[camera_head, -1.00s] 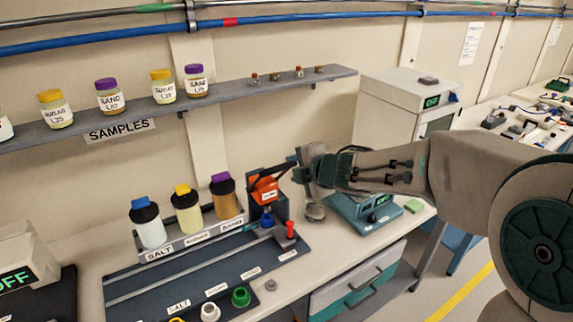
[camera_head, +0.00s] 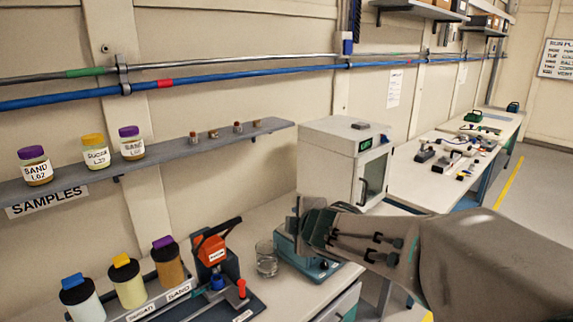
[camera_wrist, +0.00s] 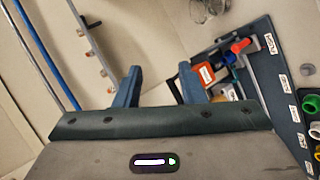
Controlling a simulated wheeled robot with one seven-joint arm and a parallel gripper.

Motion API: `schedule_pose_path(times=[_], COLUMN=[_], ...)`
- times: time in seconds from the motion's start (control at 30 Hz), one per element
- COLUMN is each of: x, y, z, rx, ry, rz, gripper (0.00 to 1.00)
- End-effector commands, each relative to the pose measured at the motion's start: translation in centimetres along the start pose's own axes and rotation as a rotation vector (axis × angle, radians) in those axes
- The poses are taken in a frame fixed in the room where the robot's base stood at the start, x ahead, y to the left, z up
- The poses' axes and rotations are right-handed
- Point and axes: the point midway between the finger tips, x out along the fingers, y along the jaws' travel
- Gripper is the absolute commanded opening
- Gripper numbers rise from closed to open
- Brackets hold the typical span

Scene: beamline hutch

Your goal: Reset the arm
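My gripper (camera_wrist: 159,88) is open in the wrist view, with its two blue fingers apart and nothing between them. In the head view my gripper (camera_head: 297,218) is in front of the wall and white cabinet, above the teal scale (camera_head: 312,266). A clear glass beaker (camera_head: 266,260) stands on the bench just left of the scale; part of it also shows at the top of the wrist view (camera_wrist: 205,8). The orange press (camera_head: 211,250) with a black lever stands left of the beaker. My arm hides part of the scale.
Three capped bottles, one with a yellow cap (camera_head: 128,284), stand in a rack at the lower left. A shelf (camera_head: 170,153) above holds sample jars and several small vials. A white cabinet (camera_head: 330,165) stands behind my arm. A second bench with tools extends to the right.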

Motion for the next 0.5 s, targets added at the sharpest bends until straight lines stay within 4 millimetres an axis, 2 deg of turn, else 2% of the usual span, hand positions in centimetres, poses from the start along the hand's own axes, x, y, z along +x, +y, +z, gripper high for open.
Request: schedule_pose_path(times=[0.03, 0.1, 0.17, 0.23, 0.3, 0.37, 0.5], x=[-1.6, -3.9, -6.1, -8.7, -11.3, -13.3, -16.9], y=[-0.5, -1.9, -3.6, -6.2, -9.2, -11.8, -16.7], z=[2.8, 6.3, 8.8, 11.2, 12.6, 13.1, 12.6], rx=[0.122, 0.313, 0.48, 0.68, 0.877, 1.036, 1.334], ry=[-0.099, -0.234, -0.339, -0.452, -0.548, -0.615, -0.716], rz=[0.006, -0.001, -0.014, -0.038, -0.074, -0.111, -0.21], gripper=[0.36, 0.36, 0.36, 0.36, 0.36, 0.36, 0.36])
